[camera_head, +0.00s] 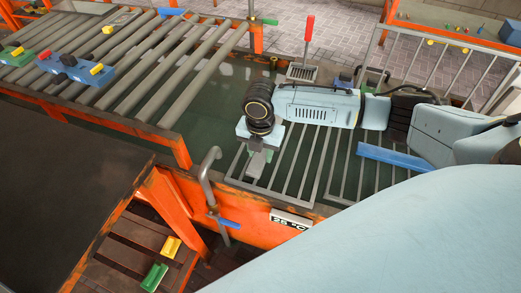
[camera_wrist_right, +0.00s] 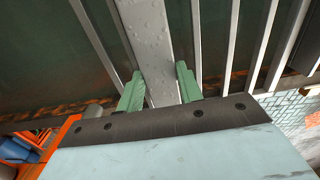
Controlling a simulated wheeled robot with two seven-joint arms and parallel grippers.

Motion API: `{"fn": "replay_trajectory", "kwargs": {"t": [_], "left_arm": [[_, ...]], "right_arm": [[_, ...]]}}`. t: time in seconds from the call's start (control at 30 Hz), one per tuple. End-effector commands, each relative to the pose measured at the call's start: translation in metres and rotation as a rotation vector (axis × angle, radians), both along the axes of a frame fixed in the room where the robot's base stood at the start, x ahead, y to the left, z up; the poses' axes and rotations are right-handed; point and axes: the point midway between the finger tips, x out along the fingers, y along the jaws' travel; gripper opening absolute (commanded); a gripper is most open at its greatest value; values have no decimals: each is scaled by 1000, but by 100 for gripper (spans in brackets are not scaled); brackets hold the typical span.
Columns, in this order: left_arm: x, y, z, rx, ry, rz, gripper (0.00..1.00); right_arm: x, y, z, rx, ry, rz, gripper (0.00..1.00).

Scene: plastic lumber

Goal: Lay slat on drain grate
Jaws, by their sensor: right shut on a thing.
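My right gripper (camera_head: 258,150) is low over the left part of the metal drain grate (camera_head: 283,196), which spans a dark water tank. In the right wrist view its green fingers (camera_wrist_right: 160,90) are shut on a grey slat (camera_wrist_right: 150,40) dotted with droplets. The slat runs away from the gripper, roughly in line with the grate bars (camera_wrist_right: 262,45). I cannot tell whether it touches the grate. A blue slat (camera_head: 395,156) lies on the right part of the grate, near my arm. My left gripper is not in view.
A grey roller conveyor (camera_head: 165,60) with coloured blocks stands at the left. A bent pipe with a blue handle (camera_head: 229,223) rises at the tank's front edge, beside a "25 °C" plate (camera_head: 291,219). A red-handled tool (camera_head: 309,30) stands behind.

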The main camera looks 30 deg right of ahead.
Motion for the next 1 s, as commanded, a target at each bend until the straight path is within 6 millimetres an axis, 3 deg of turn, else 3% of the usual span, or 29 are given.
{"fn": "replay_trajectory", "kwargs": {"t": [0.2, 0.23, 0.4, 0.77, 1.0], "left_arm": [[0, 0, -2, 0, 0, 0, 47], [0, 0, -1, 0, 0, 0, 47], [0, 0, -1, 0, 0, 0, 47], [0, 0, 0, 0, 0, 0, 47], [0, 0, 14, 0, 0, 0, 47]], "right_arm": [[0, 0, -4, 0, -1, 1, 8], [0, 0, -4, 0, -1, 1, 40], [0, 0, -4, 0, -1, 0, 62], [0, 0, -3, -1, 1, 0, 62], [-1, -1, 9, 0, 0, -3, 62]]}}
